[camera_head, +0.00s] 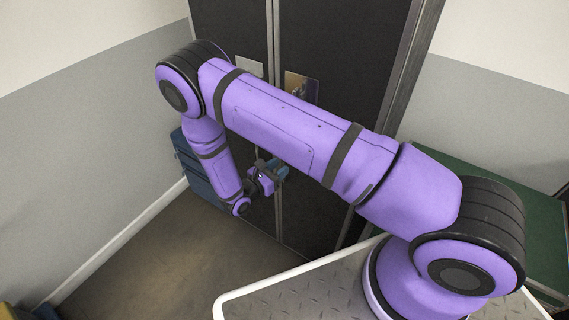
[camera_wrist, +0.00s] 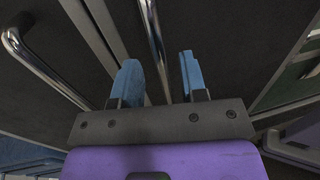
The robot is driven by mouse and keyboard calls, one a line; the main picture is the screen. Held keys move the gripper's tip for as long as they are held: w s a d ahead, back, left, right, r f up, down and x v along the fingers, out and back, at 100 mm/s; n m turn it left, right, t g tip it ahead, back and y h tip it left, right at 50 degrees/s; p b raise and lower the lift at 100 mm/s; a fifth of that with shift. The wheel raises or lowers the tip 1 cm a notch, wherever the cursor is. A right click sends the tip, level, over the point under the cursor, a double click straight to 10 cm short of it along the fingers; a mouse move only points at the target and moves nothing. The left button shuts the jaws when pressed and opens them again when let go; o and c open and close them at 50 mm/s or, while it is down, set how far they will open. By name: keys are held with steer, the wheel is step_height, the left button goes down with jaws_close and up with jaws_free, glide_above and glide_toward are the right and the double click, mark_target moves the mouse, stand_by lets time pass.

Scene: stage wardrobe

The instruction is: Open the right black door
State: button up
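The right black door (camera_head: 345,45) of a tall wardrobe stands behind my arm and looks shut; my arm hides part of it. The left black door (camera_head: 228,25) is beside it, also shut. My gripper (camera_head: 278,170) is low in front of the doors. In the wrist view my gripper (camera_wrist: 158,62) has its two blue fingers apart. A chrome bar handle (camera_wrist: 152,35) on the right door (camera_wrist: 235,35) runs between the fingers. I cannot tell whether they touch it. A second chrome handle (camera_wrist: 40,65) is on the left door, left of the fingers.
A blue drawer unit (camera_head: 190,168) stands left of the wardrobe. A green-topped surface (camera_head: 535,215) is to the right of it. Small plates (camera_head: 300,86) are fixed on the doors. The brown floor (camera_head: 165,265) in front on the left is clear.

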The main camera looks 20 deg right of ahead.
mark_target(285, 179)
steer(key=shift+x, duration=1.5)
jaws_close()
steer(key=shift+s, duration=0.1)
